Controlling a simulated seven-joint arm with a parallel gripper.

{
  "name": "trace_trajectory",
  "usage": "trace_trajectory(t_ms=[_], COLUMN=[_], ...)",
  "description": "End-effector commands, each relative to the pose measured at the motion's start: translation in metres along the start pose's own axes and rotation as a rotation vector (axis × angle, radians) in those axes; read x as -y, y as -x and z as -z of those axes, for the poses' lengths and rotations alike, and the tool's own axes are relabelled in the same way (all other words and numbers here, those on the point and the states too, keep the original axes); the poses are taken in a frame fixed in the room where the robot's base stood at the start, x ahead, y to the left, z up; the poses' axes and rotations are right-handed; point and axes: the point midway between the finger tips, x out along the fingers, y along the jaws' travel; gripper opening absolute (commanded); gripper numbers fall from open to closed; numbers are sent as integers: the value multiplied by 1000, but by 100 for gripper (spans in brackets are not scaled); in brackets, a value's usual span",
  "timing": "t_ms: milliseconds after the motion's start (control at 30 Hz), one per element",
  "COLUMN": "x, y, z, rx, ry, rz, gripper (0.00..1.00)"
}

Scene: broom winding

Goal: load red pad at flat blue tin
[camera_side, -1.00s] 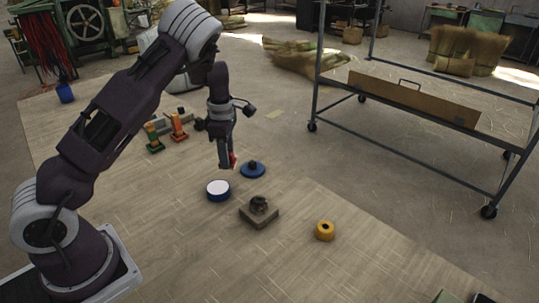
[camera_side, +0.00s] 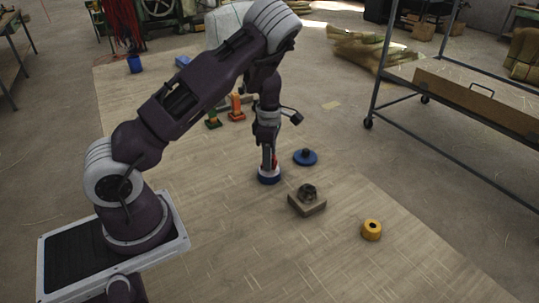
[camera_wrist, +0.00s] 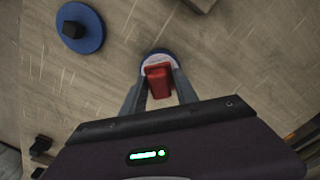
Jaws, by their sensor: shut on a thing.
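The flat blue tin (camera_side: 269,179) stands on the wooden floor panel, with a white top showing inside its blue rim. It also shows in the wrist view (camera_wrist: 160,53), partly hidden behind the red pad. My gripper (camera_side: 269,167) points down directly above the tin, its fingertips at the tin's top. In the wrist view my gripper (camera_wrist: 158,88) is shut on the red pad (camera_wrist: 158,76), one finger on each side. The pad's far end overlaps the white top; I cannot tell whether it touches.
A blue disc with a dark knob (camera_side: 305,158) lies right of the tin. A brown block with a dark lump (camera_side: 307,203) is nearer the camera, and a yellow roll (camera_side: 371,230) farther right. A metal rack (camera_side: 470,110) stands at right.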

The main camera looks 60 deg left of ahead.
Motion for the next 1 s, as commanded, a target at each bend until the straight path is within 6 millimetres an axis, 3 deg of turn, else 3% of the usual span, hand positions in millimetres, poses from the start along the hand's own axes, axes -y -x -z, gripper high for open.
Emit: trace_trajectory(t_ms=[1000], x=[0], y=[-6], z=[0], rx=[0], ry=[-1], rz=[-1], gripper=[3])
